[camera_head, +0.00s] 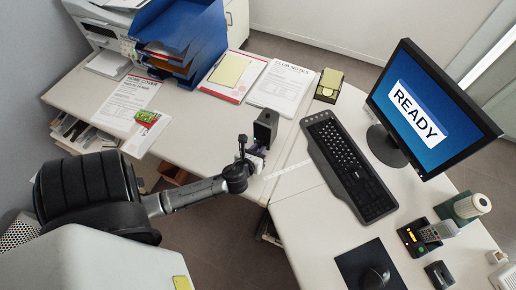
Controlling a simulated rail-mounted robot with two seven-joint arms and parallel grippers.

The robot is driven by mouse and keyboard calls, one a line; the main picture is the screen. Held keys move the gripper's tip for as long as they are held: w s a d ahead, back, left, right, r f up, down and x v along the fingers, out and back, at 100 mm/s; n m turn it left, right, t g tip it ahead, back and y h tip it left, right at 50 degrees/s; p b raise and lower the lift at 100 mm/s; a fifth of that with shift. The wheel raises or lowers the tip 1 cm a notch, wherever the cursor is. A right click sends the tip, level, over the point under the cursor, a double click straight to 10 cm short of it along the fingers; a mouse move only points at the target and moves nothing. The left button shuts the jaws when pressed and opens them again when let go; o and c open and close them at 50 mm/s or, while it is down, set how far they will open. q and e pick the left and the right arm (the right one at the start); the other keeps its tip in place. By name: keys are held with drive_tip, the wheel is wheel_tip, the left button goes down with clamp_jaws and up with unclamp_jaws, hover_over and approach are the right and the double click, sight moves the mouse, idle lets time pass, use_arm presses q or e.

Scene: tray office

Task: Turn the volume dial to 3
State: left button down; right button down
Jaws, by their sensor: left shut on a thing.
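My left gripper (257,153) is at the end of the arm that comes in from the left, over the front edge of the desk. It is shut, with its fingers close against the lower front of a small dark upright box (266,123), which looks like a speaker. The volume dial is hidden by the gripper, so its mark and setting cannot be read. The jaws appear to be around the dial, though the contact is too small to see clearly. My right gripper is not in view.
A black keyboard (350,165) lies right of the box, before a monitor (425,110) reading READY. Papers (282,87), a blue letter tray (208,40) and a printer (108,25) are behind. A phone (428,236) and a mouse (375,277) are at lower right.

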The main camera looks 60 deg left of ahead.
use_arm(q)
drive_tip(key=m+p, duration=0.1)
drive_tip(key=p, duration=0.2)
drive_tip(key=m+g+y+p, duration=0.1)
drive_tip(key=p, duration=0.3)
drive_tip(key=shift+w+d+r+m+y, duration=0.15)
drive_tip(key=shift+r+m+y, duration=0.15)
drive_tip(key=shift+m, duration=0.1)
drive_tip(key=shift+f+m+y+p, duration=0.25)
drive_tip(key=shift+m+y+p, duration=0.35)
drive_tip(key=shift+p, duration=0.6)
drive_tip(key=shift+f, duration=0.1)
drive_tip(key=c, duration=1)
unclamp_jaws()
drive_tip(key=shift+d, duration=0.1)
drive_tip(key=p+v, duration=0.2)
drive_tip(key=v, duration=1)
drive_tip(key=shift+s+d+r, duration=0.5)
drive_tip(key=shift+d, duration=0.05)
